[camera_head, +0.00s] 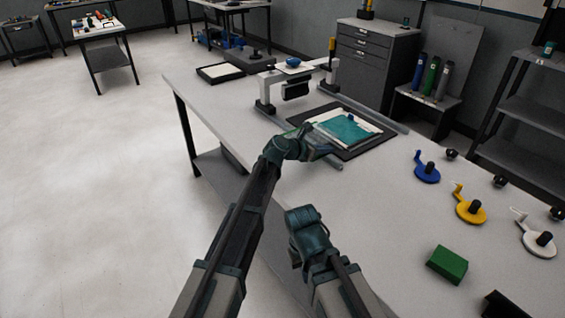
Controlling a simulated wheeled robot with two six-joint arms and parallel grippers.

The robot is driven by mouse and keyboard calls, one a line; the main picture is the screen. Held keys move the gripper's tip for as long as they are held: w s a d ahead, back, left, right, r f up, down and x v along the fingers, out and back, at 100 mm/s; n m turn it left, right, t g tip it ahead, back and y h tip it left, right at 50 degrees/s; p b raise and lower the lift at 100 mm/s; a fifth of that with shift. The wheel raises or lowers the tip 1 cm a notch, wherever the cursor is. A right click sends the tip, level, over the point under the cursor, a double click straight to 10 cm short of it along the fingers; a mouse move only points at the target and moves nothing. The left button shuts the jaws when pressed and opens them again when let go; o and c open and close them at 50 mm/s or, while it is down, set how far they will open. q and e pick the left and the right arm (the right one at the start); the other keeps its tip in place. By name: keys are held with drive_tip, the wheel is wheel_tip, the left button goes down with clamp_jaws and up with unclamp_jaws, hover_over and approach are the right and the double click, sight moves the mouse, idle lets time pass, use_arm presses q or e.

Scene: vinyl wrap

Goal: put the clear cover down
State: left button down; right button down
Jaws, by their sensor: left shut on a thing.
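My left gripper (306,130) is at the left edge of the black mat on the long grey table. It is shut on what looks like the clear cover (318,151), a see-through sheet with a faint greenish edge. My wrist hides part of the cover, and I cannot tell whether it touches the mat. A teal sheet with a pale border (345,128) lies on the black mat (376,141). My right gripper (300,240) is low at the table's near edge, away from the cover; its fingers are not clear.
A bridge-like frame (296,86) stands behind the mat. Blue (427,174), yellow (471,211) and white (539,243) discs with dark knobs lie to the right. A green block (447,264) is near the front. Bare table lies between the mat and the discs.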

use_arm(q)
hover_over(292, 176)
drive_tip(key=shift+w+d+f+b, duration=0.1)
drive_tip(key=shift+d+f+b, duration=0.35)
drive_tip(key=shift+f, duration=0.1)
drive_tip(key=f+b, duration=0.4)
drive_tip(key=shift+s+a, duration=0.2)
drive_tip(key=shift+a, duration=0.2)
drive_tip(key=shift+r, duration=0.2)
drive_tip(key=shift+f, duration=0.1)
drive_tip(key=c, duration=1)
unclamp_jaws()
